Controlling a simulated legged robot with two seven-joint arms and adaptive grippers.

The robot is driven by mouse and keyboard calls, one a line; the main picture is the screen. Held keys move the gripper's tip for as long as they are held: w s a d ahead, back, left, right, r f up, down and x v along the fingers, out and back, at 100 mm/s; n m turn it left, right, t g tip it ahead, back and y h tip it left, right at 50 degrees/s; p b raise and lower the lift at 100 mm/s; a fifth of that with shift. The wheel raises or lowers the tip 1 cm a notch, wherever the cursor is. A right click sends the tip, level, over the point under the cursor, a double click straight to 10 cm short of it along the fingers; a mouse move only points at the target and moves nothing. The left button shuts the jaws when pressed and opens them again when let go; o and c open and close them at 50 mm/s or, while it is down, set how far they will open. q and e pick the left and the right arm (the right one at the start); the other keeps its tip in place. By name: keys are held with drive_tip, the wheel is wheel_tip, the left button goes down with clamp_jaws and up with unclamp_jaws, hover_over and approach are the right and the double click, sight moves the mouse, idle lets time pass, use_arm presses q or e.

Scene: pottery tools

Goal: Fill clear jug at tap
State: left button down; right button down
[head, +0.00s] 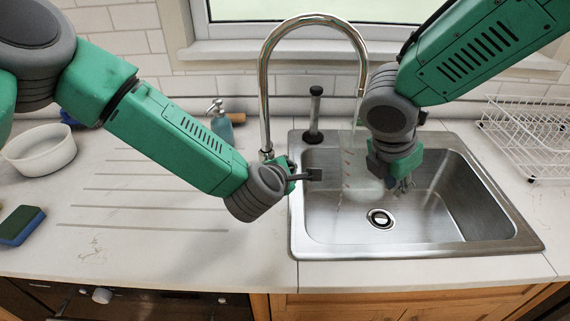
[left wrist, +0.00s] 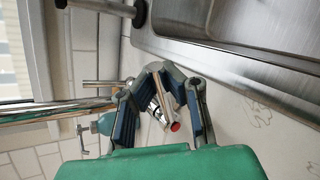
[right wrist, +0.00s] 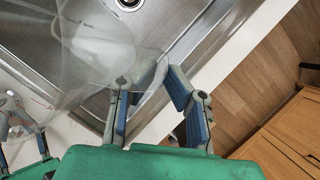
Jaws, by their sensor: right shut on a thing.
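The clear jug (head: 350,170), see-through with red marks, is over the left part of the sink (head: 460,222), below the tap spout. It also shows in the right wrist view (right wrist: 92,45). My right gripper (head: 402,184) is shut on the jug at its right side; the grip is partly hidden. The chrome tap (head: 263,85) arches over the sink. My left gripper (head: 292,176) is at the tap's base. In the left wrist view, a chrome tap part with a red end (left wrist: 174,127) lies between its fingers; whether they clamp it is unclear.
A black-handled plunger-like tool (head: 314,115) stands behind the sink's left corner. A soap bottle (head: 221,125) is behind my left arm. A wire rack (head: 530,135) stands right of the sink. A white bowl (head: 40,150) and sponge (head: 18,226) are far left.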

use_arm(q)
drive_tip(key=shift+d+f+m+y, duration=0.25)
drive_tip(key=shift+f+m+y, duration=0.25)
drive_tip(key=shift+f, duration=0.05)
drive_tip(key=shift+s, duration=0.1)
drive_tip(key=c, duration=1.6)
unclamp_jaws()
drive_tip(key=shift+r, duration=0.15)
drive_tip(key=v, duration=1.1)
drive_tip(key=shift+s+a+r, duration=0.1)
drive_tip(key=shift+s+r, duration=0.05)
drive_tip(key=shift+s, duration=0.1)
